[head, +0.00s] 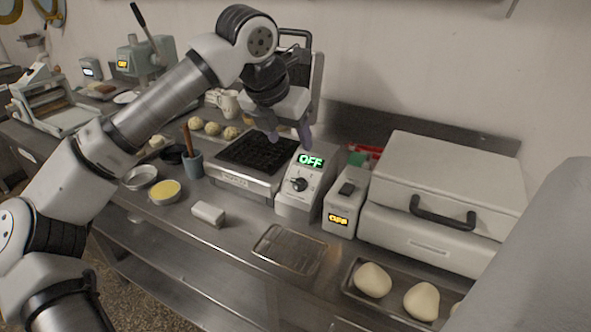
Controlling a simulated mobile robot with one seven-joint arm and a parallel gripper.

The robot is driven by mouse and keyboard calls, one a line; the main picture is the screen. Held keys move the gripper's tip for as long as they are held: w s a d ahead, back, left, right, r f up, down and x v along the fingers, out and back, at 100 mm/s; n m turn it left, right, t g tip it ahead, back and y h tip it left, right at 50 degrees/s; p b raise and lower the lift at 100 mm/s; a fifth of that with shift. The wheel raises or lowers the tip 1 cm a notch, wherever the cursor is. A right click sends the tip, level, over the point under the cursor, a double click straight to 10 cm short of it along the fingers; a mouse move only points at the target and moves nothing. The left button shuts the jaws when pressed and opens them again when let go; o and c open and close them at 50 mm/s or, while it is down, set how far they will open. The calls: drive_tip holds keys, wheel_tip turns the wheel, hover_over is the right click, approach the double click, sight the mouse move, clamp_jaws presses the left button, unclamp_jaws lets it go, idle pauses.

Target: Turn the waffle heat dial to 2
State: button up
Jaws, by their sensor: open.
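The waffle iron (250,167) stands on the steel counter with its dark grid plate exposed and its lid raised behind my arm. Its control box (292,202) is at its right side, with a green display (311,160) that reads OFF. The heat dial (299,184) is a dark knob on the sloped front face below the display. The marks around the dial are too small to read. My gripper (288,141) is above and behind the control box, fingers pointing down, open and empty. It appears apart from the dial.
A smaller box (341,214) with an amber display stands right of the control box, beside a closed white press (440,190). A wire rack (290,249) and a white block (208,214) lie in front. Bowls and a blue cup (192,165) are at left.

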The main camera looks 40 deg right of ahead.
drive_tip(key=p, duration=0.3)
approach(297, 182)
drive_tip(key=shift+y, duration=0.4)
drive_tip(key=x, duration=0.4)
drive_tip(key=d+x, duration=0.1)
drive_tip(key=x, duration=0.3)
drive_tip(key=shift+w+d, duration=0.1)
drive_tip(key=shift+d, duration=0.05)
drive_tip(key=shift+r, duration=0.1)
drive_tip(key=c, duration=1)
